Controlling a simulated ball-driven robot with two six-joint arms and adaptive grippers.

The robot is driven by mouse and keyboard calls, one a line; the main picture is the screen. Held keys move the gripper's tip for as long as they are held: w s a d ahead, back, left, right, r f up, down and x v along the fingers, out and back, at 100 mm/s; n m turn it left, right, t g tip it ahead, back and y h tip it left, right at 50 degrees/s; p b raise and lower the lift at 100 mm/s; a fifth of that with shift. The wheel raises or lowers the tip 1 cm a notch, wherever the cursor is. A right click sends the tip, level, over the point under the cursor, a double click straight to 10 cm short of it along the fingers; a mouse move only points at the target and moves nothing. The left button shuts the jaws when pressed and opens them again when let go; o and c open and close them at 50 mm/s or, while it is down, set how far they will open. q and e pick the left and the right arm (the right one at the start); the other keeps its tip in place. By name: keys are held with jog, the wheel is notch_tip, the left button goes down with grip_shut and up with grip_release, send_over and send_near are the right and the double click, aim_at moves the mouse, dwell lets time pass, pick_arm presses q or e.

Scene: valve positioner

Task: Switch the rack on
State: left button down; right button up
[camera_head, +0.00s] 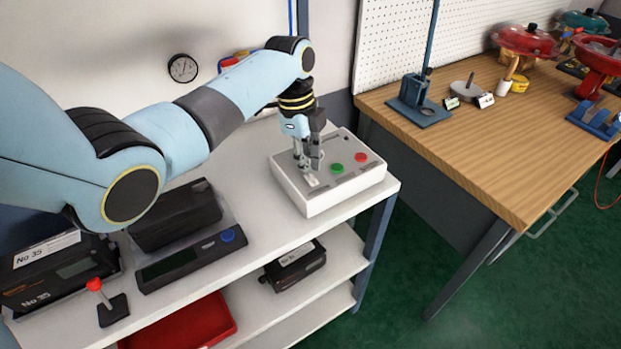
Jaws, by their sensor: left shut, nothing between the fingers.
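A light grey control box (345,190) sits at the right end of the white rack's top shelf (262,240). Its sloped face carries a green button (337,168), a red button (361,157) and a small dark spot near the far corner. A pale switch or plate (311,180) shows at its left part. My left gripper (309,168) points down over that left part, its fingers shut and empty. The fingertips are at or just above the pale piece; I cannot tell whether they touch. The gripper partly hides the box's left side. My right gripper is not in view.
Black devices (60,275), a dark unit with a blue knob (228,235) and a small red-knobbed lever (95,285) stand on the shelf's left. A red tray (195,325) and a black box (293,266) lie lower. A wooden workbench (480,150) stands right.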

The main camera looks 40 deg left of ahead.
aim_at(308, 175)
pick_arm(q)
jog(key=shift+f+b, duration=0.55)
jog(key=shift+f, duration=0.35)
dwell(0.3)
notch_tip(308, 175, up, 5)
jog(key=p, duration=0.5)
jog(key=shift+r+p, duration=0.8)
jog(key=shift+r, duration=0.25)
jog(key=shift+s+f, duration=0.1)
jog(key=shift+f, duration=0.05)
